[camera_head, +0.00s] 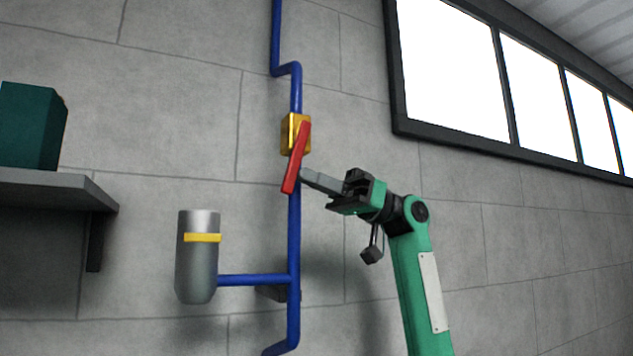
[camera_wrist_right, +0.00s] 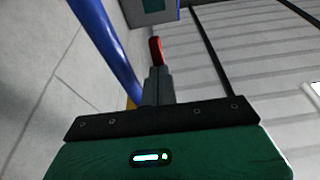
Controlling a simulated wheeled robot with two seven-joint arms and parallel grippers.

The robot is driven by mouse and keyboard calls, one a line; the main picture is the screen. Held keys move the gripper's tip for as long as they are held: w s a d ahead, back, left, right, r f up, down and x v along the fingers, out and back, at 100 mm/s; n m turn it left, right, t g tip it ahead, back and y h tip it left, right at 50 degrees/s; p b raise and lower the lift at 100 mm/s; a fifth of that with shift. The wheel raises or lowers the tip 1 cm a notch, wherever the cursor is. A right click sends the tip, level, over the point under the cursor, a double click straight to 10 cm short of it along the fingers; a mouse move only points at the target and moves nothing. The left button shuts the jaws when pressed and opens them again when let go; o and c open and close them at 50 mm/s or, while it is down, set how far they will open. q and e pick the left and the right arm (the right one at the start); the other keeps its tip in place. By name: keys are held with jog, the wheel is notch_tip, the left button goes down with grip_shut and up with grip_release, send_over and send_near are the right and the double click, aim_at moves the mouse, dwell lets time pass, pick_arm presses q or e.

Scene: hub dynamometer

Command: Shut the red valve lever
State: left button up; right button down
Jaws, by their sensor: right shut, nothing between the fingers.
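The red valve lever (camera_head: 297,158) is mounted on a yellow valve body (camera_head: 289,133) on the blue pipe (camera_head: 294,230). It slants steeply, with its lower end a little left of the pipe. My right gripper (camera_head: 304,174) is shut and empty, its fingertips at the right side of the lever's lower half. I cannot tell whether they touch it. In the right wrist view the red lever (camera_wrist_right: 155,50) shows just beyond the closed fingers (camera_wrist_right: 158,85), beside the blue pipe (camera_wrist_right: 108,50). My left gripper is not in view.
A grey cylinder with a yellow band (camera_head: 196,265) joins the pipe at the lower left. A grey shelf (camera_head: 60,188) with a dark green box (camera_head: 30,125) juts from the wall at the left. Windows (camera_head: 455,70) are at the upper right. The wall right of my arm is clear.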

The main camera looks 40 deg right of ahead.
aim_at(295, 179)
jog(key=a+y+b, duration=0.1)
jog(key=b, duration=0.1)
jog(key=a+f+y+b, duration=0.1)
jog(key=b, duration=0.1)
jog(key=shift+w+y, duration=0.3)
jog(key=shift+w, duration=0.05)
jog(key=shift+w+a+r, duration=0.1)
jog(key=shift+a+r, duration=0.05)
jog(key=shift+a, duration=0.1)
jog(key=shift+w+a+r+t, duration=0.1)
jog(key=shift+a+r+t, duration=0.2)
jog(key=shift+a+t, duration=0.1)
